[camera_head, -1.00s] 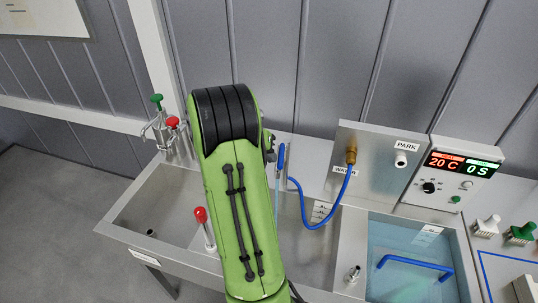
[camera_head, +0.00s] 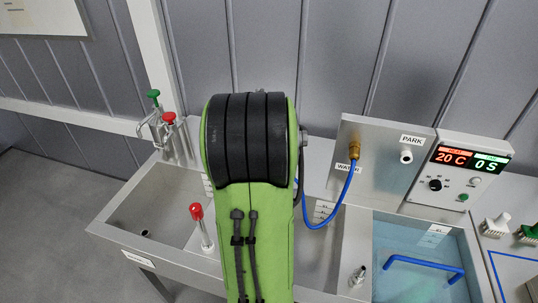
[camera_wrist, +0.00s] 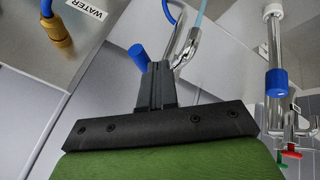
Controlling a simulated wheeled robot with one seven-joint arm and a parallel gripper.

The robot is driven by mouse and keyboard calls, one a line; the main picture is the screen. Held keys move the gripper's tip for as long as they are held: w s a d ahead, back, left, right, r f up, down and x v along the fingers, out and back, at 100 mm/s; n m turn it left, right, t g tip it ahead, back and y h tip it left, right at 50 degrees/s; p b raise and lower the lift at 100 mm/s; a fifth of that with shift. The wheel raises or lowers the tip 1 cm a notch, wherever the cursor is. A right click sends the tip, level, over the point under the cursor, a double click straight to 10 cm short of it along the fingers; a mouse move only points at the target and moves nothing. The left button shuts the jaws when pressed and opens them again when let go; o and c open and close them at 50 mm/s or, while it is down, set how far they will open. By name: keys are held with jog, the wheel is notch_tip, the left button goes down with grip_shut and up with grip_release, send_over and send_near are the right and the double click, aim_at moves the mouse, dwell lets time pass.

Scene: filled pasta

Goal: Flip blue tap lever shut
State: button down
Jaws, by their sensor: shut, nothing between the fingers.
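A short blue cylinder (camera_wrist: 139,57), which looks like the blue tap lever's handle, stands just left of my fingertips in the wrist view. A chrome curved spout (camera_wrist: 187,45) is just beyond and right of the fingers, with a pale blue streak (camera_wrist: 199,17), perhaps running water, at its end. My gripper (camera_wrist: 157,68) is shut and holds nothing. The fingers are very close to the blue cylinder; I cannot tell whether they touch. In the head view my green arm hides the gripper and the tap.
The brass fitting (camera_head: 354,149) on the WATER panel carries a looping blue hose (camera_head: 340,205). A red-topped lever (camera_head: 200,222) stands left of my arm. A water-filled basin (camera_head: 385,230) is at right.

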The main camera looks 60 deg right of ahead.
jog(key=s+n, duration=0.1)
jog(key=s+d+n+t+b, duration=0.1)
jog(key=shift+s+d+f+n+t, duration=0.1)
jog(key=shift+d+n+t, duration=0.2)
jog(key=shift+n, duration=0.1)
jog(key=shift+s+d+n+t+y, duration=0.35)
jog(key=shift+d+n+t, duration=0.1)
jog(key=shift+d+n, duration=0.4)
jog(key=shift+s+d+n+t+y, duration=0.3)
jog(key=shift+d+n+t, duration=0.25)
jog(key=shift+n, duration=0.45)
jog(key=shift+s+d+n+t+y, duration=0.25)
jog(key=shift+s+d+n+t, duration=0.15)
jog(key=shift+d+n, duration=0.5)
